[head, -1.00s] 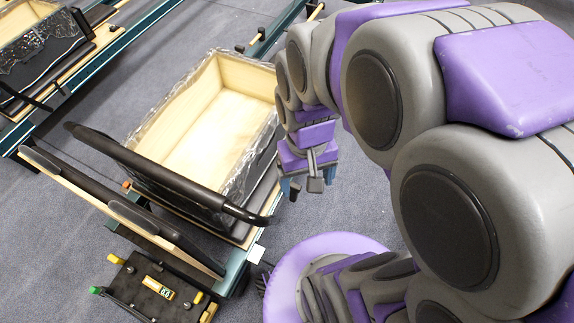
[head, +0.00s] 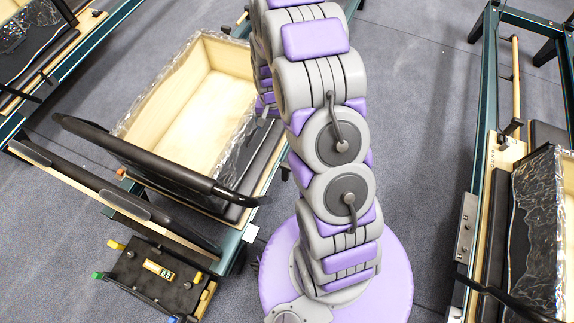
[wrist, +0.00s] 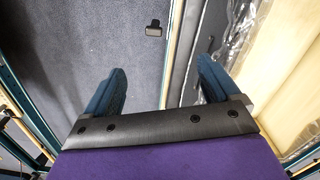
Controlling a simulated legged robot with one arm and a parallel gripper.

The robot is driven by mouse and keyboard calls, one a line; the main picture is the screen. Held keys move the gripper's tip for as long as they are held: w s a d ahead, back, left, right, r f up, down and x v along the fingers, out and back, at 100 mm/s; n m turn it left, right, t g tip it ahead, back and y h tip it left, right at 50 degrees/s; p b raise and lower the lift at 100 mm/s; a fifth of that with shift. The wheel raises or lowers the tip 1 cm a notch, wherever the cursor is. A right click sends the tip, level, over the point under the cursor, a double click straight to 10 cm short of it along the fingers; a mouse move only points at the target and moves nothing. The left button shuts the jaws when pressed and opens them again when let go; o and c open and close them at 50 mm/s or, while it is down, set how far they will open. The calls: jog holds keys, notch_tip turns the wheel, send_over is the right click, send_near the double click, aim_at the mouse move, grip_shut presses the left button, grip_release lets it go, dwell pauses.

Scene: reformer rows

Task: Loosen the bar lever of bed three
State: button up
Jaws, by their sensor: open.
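A reformer bed stands left of centre in the head view, with a black curved bar (head: 150,158) across its near end. A small orange knob (head: 121,173) sits low beside the bar. A numbered tag (head: 158,268) is on the black end board, its digits too small to read surely. I cannot pick out the bar lever or tell which bed is three. My gripper's blue fingers (wrist: 163,85) are spread wide and empty in the wrist view, over carpet and a pale bed edge. In the head view the gripper is mostly hidden behind my arm.
A pale wooden box (head: 190,105) in torn clear wrap rests on the bed. The black end board (head: 150,280) has green, yellow and blue knobs. Another bed (head: 485,120) stands at the right, one more at the upper left. Grey carpet (head: 410,130) lies free between the rows.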

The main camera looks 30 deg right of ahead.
notch_tip(320, 180, down, 13)
jog(key=w+d+m, duration=0.2)
jog(key=d, duration=0.1)
jog(key=m, duration=0.1)
send_over(286, 166)
notch_tip(286, 166, down, 9)
jog(key=shift+t, duration=0.3)
jog(key=f+b, duration=0.1)
jog(key=f, duration=0.4)
jog(key=f+b, duration=0.1)
jog(key=f, duration=0.4)
jog(key=f+b, duration=0.1)
jog(key=f, duration=0.4)
jog(key=shift+w+d+f, duration=0.1)
jog(key=shift+w+d, duration=0.1)
jog(key=shift+d, duration=0.05)
jog(key=shift+w+f+b, duration=0.1)
jog(key=shift+f+b, duration=0.25)
jog(key=shift+f, duration=0.3)
jog(key=c, duration=1.4)
jog(key=shift+a, duration=0.1)
jog(key=shift+c, duration=0.2)
